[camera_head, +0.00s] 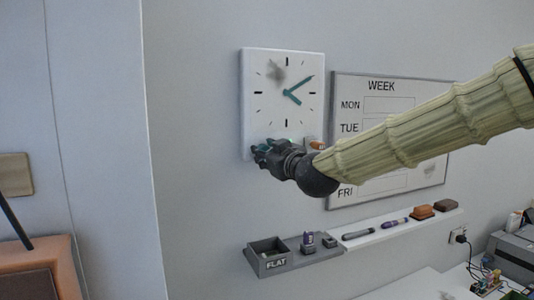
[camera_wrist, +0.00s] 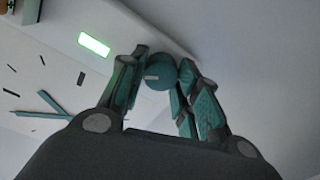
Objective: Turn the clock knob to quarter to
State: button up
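The white square clock (camera_head: 255,105) hangs on the wall. Its longer teal hand points to the upper right and its shorter one to the lower right. My gripper (camera_head: 262,147) is at the clock's lower edge and hides part of it. In the wrist view, a round teal knob (camera_wrist: 160,76) with a pale mark sits between the two spread fingertips of my gripper (camera_wrist: 164,66). The fingers are apart, one on each side; I cannot tell whether they touch it. The clock face (camera_wrist: 50,70) with a glowing green rectangle (camera_wrist: 95,44) lies to the left.
A week whiteboard (camera_head: 390,95) hangs right of the clock, behind my arm. A small orange-brown object (camera_head: 316,144) shows by the clock's lower right corner. Below is a narrow shelf (camera_head: 365,240) with a grey box (camera_head: 267,252), markers and brown blocks.

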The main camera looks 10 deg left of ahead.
jog(key=shift+c, duration=0.7)
jog(key=shift+m+b, duration=0.3)
jog(key=shift+b, duration=0.05)
jog(key=n+b, duration=0.8)
jog(key=n, duration=0.2)
jog(key=n+b, duration=0.9)
jog(key=n, duration=0.1)
jog(key=n+h+b, duration=0.1)
jog(key=n+b, duration=0.8)
jog(key=n, duration=0.1)
jog(key=shift+f+t, duration=0.3)
dwell(0.6)
